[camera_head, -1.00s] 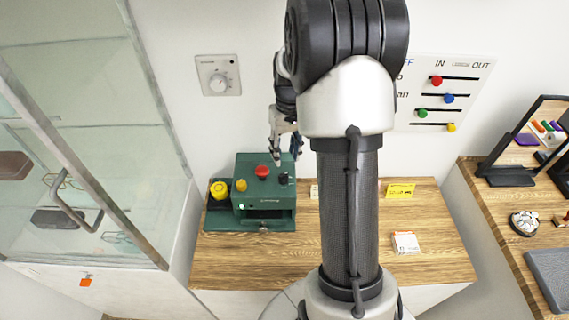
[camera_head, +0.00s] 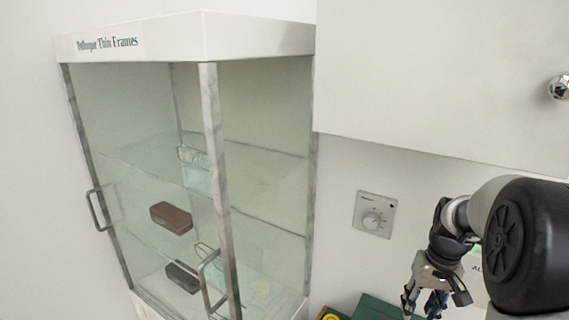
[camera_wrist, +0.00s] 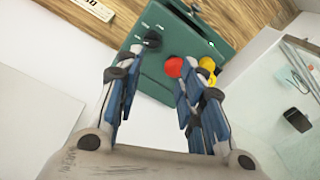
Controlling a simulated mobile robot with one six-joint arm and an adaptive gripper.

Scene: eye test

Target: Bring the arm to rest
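My arm (camera_head: 520,245) is at the lower right of the head view, bent, with its gripper (camera_head: 425,299) hanging downward at the bottom edge. In the wrist view my gripper (camera_wrist: 152,72) has its two blue-grey fingers apart, with nothing held between them. Beyond the fingers is a green machine (camera_wrist: 185,28) with a red button (camera_wrist: 174,67), a yellow button (camera_wrist: 207,64) and a black knob (camera_wrist: 152,39). I cannot tell the exact gap between fingertips and machine, but no contact shows. Only the machine's top shows in the head view (camera_head: 372,308).
A glass cabinet (camera_head: 213,120) with handles and shelves stands left of the arm, holding a brown case (camera_head: 171,217) and other small items. A white cupboard (camera_head: 430,80) hangs above the arm. A dial plate (camera_head: 374,214) is on the wall. A wooden counter (camera_wrist: 185,14) lies under the machine.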

